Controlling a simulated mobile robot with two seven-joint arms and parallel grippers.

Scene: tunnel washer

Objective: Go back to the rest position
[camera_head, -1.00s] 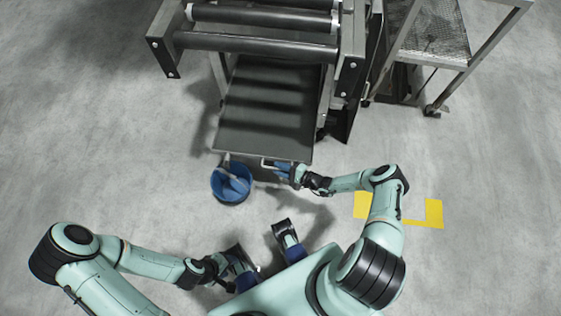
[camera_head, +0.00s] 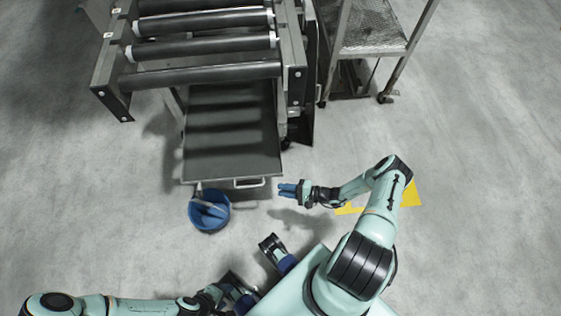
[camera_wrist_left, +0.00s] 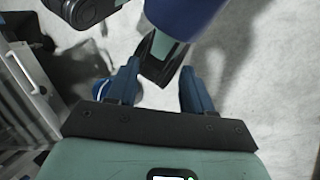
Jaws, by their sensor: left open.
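My left gripper (camera_head: 238,298) is low in the head view, close in front of my own base and partly hidden by it. In the left wrist view its two blue fingers (camera_wrist_left: 160,68) are apart with nothing between them. My right gripper (camera_head: 287,190) is out over the floor, just right of and in front of the dark tray (camera_head: 232,160). It is clear of the tray's handle (camera_head: 250,183), and no object shows in it. Its fingers are too small to tell whether they are open or shut.
A blue bucket (camera_head: 209,223) with something blue-grey in it stands on the floor by the tray's front left corner. A roller frame (camera_head: 205,72) stands behind the tray. A metal rack (camera_head: 368,35) is at the upper right. Yellow floor marking (camera_head: 413,194) lies beside my right arm. Floor at far right is clear.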

